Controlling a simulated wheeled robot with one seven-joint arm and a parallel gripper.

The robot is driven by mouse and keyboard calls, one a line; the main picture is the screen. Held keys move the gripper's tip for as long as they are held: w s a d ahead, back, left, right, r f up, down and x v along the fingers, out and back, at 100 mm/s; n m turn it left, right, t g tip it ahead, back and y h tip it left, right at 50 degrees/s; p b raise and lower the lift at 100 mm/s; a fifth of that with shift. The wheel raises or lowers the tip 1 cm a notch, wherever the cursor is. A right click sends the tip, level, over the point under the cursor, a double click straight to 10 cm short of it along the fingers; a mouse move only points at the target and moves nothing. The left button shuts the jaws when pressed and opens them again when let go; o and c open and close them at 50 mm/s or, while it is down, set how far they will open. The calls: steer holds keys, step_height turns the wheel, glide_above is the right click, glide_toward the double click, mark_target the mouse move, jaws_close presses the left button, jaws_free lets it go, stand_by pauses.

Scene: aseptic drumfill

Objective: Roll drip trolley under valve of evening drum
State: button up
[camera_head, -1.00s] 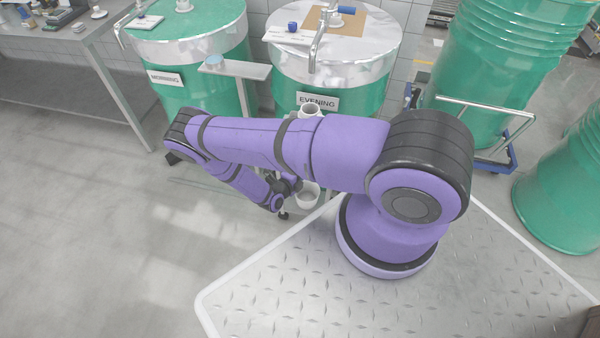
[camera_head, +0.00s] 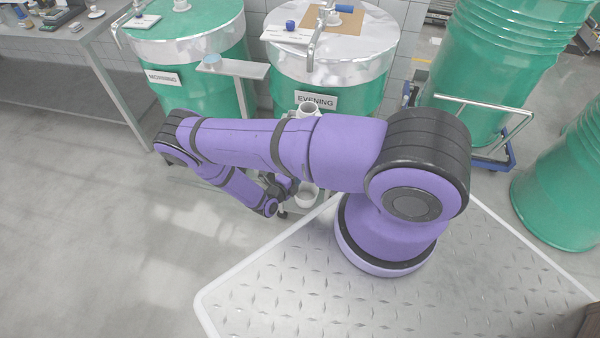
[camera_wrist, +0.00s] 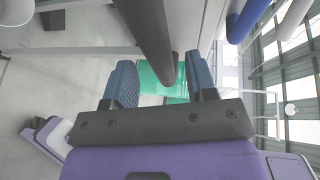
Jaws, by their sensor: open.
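The evening drum (camera_head: 345,92) is green with a shiny lid and an "EVENING" label (camera_head: 317,101). Its curved metal valve pipe (camera_head: 313,48) rises at the lid's front edge. What seems to be the drip trolley is mostly hidden behind my arm; a white bucket (camera_head: 307,197) shows low beside my gripper (camera_head: 284,187), and a white cup-like part (camera_head: 308,109) shows above the arm. In the wrist view my gripper (camera_wrist: 160,84) is open, with two blue fingers apart. A dark bar (camera_wrist: 150,40) runs down between them; I cannot tell whether it touches.
The morning drum (camera_head: 193,83) stands left of the evening drum, with a narrow stand (camera_head: 245,70) between them. A bench (camera_head: 95,52) is at far left. A blue-framed cart (camera_head: 495,155) with a drum is at right. Open floor (camera_head: 90,230) lies at left.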

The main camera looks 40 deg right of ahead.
steer(key=v, duration=0.7)
steer(key=shift+a, duration=0.4)
steer(key=shift+s+r, duration=0.1)
steer(key=shift+s, duration=0.05)
